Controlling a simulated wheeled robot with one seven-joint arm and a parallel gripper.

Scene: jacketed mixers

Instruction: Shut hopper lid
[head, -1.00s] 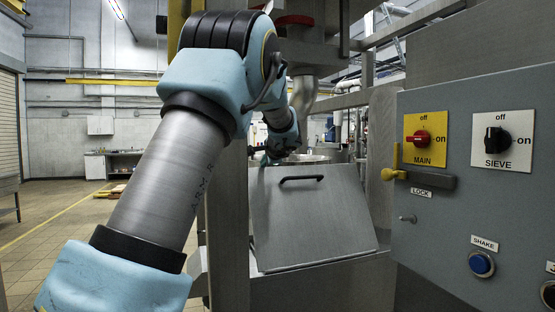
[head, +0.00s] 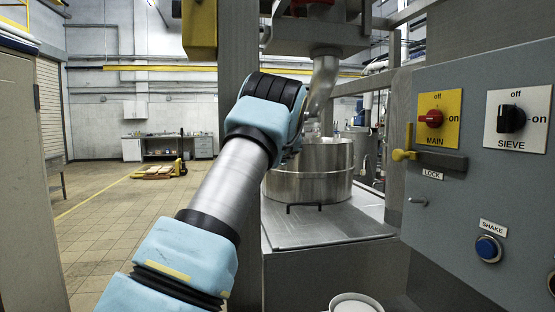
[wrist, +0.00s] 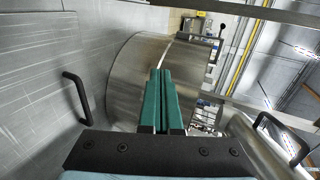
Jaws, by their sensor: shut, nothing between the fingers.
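The hopper lid (head: 315,230) is a flat grey metal plate with a black bar handle (head: 318,206) near its far edge. In the head view it lies about level on top of the hopper (head: 320,280), in front of a round steel drum; I cannot tell whether it is fully seated. In the wrist view the lid (wrist: 45,45) fills the left side, with its handle (wrist: 76,98) left of my gripper. My gripper (wrist: 160,72) has green fingers pressed together, empty, in front of the drum and apart from the handle. The arm hides it in the head view.
The steel drum (head: 310,170) stands behind the lid under a pipe (head: 322,85). A control panel (head: 480,190) with knobs and buttons is close on the right. A white round container (head: 355,304) is at the bottom. Open tiled floor (head: 110,215) lies left.

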